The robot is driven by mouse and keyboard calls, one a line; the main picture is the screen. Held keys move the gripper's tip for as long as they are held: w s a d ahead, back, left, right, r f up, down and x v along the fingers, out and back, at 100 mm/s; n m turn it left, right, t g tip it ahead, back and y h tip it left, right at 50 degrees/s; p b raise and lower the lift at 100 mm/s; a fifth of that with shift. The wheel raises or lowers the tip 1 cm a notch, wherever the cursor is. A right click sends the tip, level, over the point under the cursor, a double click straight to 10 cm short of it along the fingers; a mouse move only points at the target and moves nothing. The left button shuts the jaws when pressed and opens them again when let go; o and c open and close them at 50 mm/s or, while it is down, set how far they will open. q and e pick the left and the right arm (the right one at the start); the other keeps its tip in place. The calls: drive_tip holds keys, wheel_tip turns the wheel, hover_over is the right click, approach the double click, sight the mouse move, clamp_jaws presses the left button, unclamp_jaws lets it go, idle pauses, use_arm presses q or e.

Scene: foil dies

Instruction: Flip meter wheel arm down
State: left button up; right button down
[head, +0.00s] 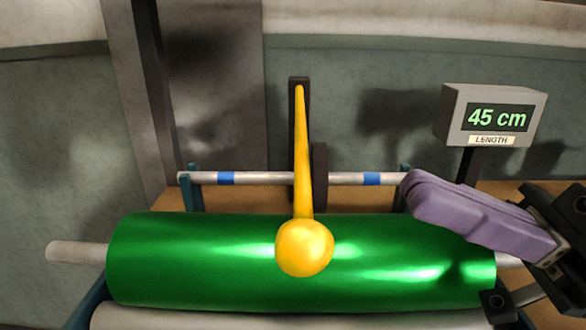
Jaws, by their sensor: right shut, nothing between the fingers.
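A yellow arm (303,165) with a round yellow knob (304,248) runs from a dark upright bracket (293,84) at the back toward me. Its knob appears in front of the green foil roll (200,262); I cannot tell whether it touches the roll. A dark wheel (320,178) sits on the metal shaft (260,179) just right of the arm, partly hidden by it. My right gripper (410,191) has purple fingers, shut and empty. It is right of the arm and knob, apart from them, over the roll's right end. My left gripper is not in view.
A grey length display (493,117) reading 45 cm stands on a post at the back right. The shaft has blue bands and teal supports (190,190). A pale roller (250,318) lies below the green roll. Space left of the arm is clear above the roll.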

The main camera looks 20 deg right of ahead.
drive_tip(key=b+v, duration=0.1)
drive_tip(key=v, duration=0.3)
drive_tip(key=shift+d+r, duration=0.1)
drive_tip(key=shift+d, duration=0.1)
idle(0.3)
